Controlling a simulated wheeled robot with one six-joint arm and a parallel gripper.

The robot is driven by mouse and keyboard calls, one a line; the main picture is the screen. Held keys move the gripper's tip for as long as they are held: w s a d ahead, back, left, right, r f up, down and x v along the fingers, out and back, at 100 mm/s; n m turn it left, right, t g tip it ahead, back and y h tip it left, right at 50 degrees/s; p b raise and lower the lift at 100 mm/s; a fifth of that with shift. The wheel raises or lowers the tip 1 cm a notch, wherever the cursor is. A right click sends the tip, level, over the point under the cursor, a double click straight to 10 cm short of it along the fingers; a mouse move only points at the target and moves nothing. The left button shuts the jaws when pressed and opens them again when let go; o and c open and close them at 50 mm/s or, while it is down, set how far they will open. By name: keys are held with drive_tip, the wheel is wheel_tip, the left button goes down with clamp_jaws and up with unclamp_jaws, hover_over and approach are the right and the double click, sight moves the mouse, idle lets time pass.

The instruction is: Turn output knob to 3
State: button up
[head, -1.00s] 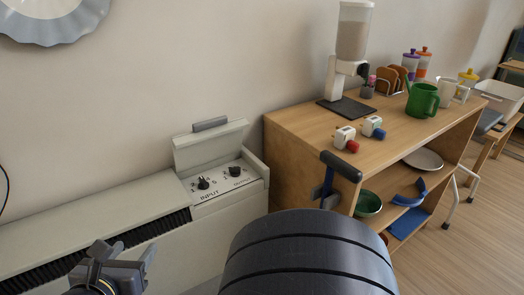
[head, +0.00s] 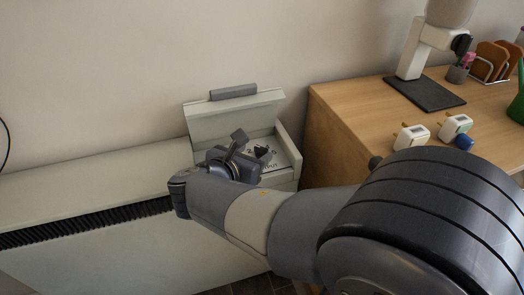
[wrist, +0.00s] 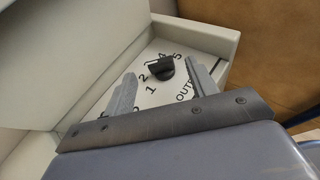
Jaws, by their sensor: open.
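The output knob (wrist: 160,68) is black and sits on a white panel printed with numbers and the partly hidden word OUTPUT in the wrist view. It also shows in the head view (head: 263,153), just right of my gripper (head: 238,152). In the wrist view my gripper (wrist: 159,76) is open, its two fingers on either side of the knob. I cannot tell whether they touch it. Which number the knob points at is unclear. The box's lid (head: 236,115) stands open behind the panel. The input knob is hidden behind my gripper in the head view.
A raised box wall (head: 288,148) borders the panel on the right. A wooden cabinet (head: 345,125) stands close to the right, with small white devices (head: 411,138) and a dispenser base (head: 424,92) on top. A long pale unit (head: 90,200) with a dark grille runs left.

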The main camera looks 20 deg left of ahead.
sight(260, 148)
drive_tip(key=shift+b+x, duration=0.45)
drive_tip(key=shift+x, duration=1.45)
drive_tip(key=shift+c, duration=0.5)
